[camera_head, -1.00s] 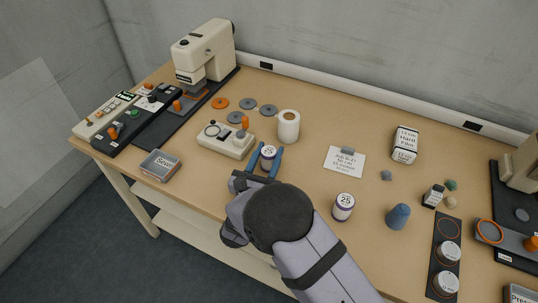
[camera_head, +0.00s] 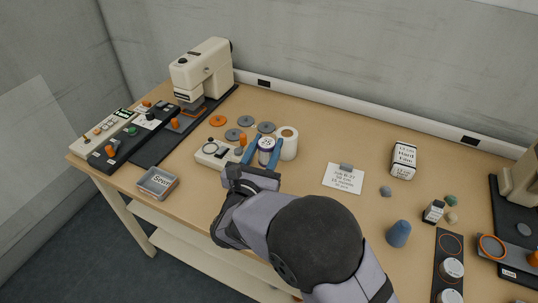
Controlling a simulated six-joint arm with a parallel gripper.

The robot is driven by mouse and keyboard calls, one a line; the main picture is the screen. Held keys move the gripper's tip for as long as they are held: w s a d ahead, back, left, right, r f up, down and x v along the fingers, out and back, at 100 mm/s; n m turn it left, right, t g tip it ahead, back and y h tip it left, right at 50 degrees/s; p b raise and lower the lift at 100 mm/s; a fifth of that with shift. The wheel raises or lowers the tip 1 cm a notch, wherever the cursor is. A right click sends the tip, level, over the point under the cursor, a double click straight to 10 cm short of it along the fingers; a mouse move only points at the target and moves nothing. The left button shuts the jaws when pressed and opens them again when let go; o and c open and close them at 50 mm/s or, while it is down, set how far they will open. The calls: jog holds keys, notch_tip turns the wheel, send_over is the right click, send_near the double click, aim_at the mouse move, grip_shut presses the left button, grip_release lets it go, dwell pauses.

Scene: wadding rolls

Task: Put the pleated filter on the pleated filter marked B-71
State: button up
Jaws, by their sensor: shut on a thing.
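A similar purple-banded cylinder, marked 25 in the earlier view, stood right of my arm; my arm now hides that spot. I can read no B-71 mark on either cylinder.
A white roll (camera_head: 288,135) stands close beside the right finger. A cream control box (camera_head: 211,155) with an orange knob is at the left. Grey discs (camera_head: 233,134) lie behind.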

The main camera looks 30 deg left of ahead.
jog(key=shift+s+a, duration=0.15)
jog(key=s+a+r+n+y, duration=0.1)
jog(key=s+a+r+y, duration=0.15)
jog(key=s+r, duration=0.55)
jog(key=s+d+m+h, duration=0.2)
jog(key=d+m+h, duration=0.3)
jog(key=d+h, duration=0.75)
jog(key=shift+w+d+f+y, duration=0.1)
jog(key=shift+d+f+y, duration=0.35)
jog(key=shift+f, duration=1.35)
jog(key=shift+d+f+y, duration=0.3)
jog(key=shift+f+y, duration=0.25)
jog(key=shift+f, duration=1.2)
jog(key=shift+w+d+f+y, duration=0.1)
jog(key=shift+d+f+y, duration=0.35)
jog(key=shift+f, duration=1.35)
jog(key=shift+f, duration=0.15)
jog(key=o, duration=1)
jog(key=shift+o, duration=0.2)
